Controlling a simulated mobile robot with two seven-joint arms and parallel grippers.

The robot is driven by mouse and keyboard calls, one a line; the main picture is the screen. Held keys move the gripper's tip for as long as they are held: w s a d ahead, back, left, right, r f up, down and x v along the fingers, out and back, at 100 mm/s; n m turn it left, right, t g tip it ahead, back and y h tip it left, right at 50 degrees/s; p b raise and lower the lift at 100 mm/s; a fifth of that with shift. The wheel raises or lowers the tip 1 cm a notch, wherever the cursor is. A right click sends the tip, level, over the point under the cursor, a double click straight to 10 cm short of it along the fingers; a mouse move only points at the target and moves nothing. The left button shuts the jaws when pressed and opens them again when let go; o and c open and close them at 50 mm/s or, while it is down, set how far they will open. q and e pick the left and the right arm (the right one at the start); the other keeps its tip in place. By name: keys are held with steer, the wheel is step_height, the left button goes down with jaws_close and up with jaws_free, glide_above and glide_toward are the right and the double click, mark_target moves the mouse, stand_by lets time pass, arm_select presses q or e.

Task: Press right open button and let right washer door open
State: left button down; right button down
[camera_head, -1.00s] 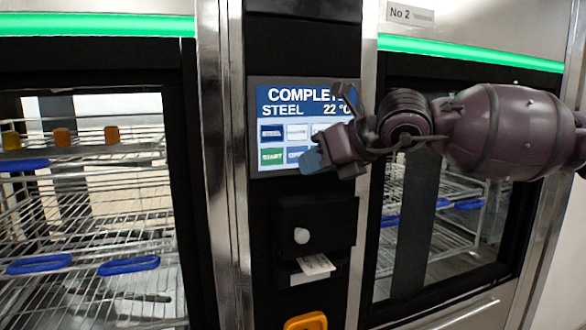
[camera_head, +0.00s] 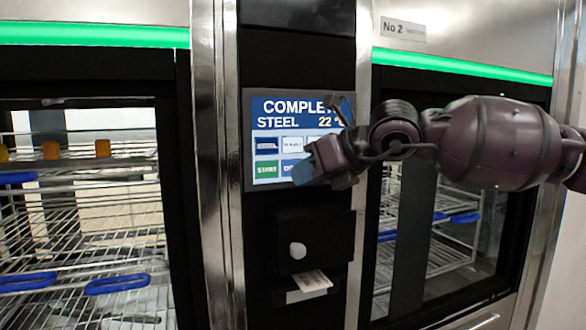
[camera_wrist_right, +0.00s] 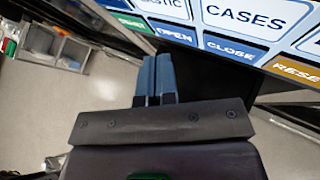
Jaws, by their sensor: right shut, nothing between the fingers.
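The touch panel (camera_head: 262,120) between the two washers reads COMPLETE, STEEL, 22 °C. My right gripper (camera_head: 303,172) is shut and empty, with its blue fingertips at the lower row of buttons, partly covering them. In the right wrist view the shut fingers (camera_wrist_right: 155,75) point up at the blue OPEN button (camera_wrist_right: 173,32), beside the CLOSE button (camera_wrist_right: 230,50). I cannot tell whether they touch the panel. The right washer door (camera_head: 440,225), under the No 2 label (camera_head: 402,29), looks closed; my right arm hides part of it. My left gripper is not in view.
Steel posts (camera_head: 222,150) flank the panel. The wrist view shows open floor (camera_wrist_right: 60,105) and a grey bin unit (camera_wrist_right: 65,50).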

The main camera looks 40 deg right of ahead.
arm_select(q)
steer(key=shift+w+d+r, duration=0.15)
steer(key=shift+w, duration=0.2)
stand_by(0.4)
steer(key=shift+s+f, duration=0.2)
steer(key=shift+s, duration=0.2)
arm_select(e)
steer(key=shift+w+f, duration=0.1)
steer(key=shift+w, duration=0.1)
steer(key=shift+w+d+b, duration=0.1)
steer(key=shift+w+b, duration=0.15)
steer(key=shift+b, duration=0.25)
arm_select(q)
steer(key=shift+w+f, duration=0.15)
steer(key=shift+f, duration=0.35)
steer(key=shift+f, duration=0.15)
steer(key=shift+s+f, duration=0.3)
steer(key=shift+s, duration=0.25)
arm_select(e)
steer(key=shift+w, duration=0.15)
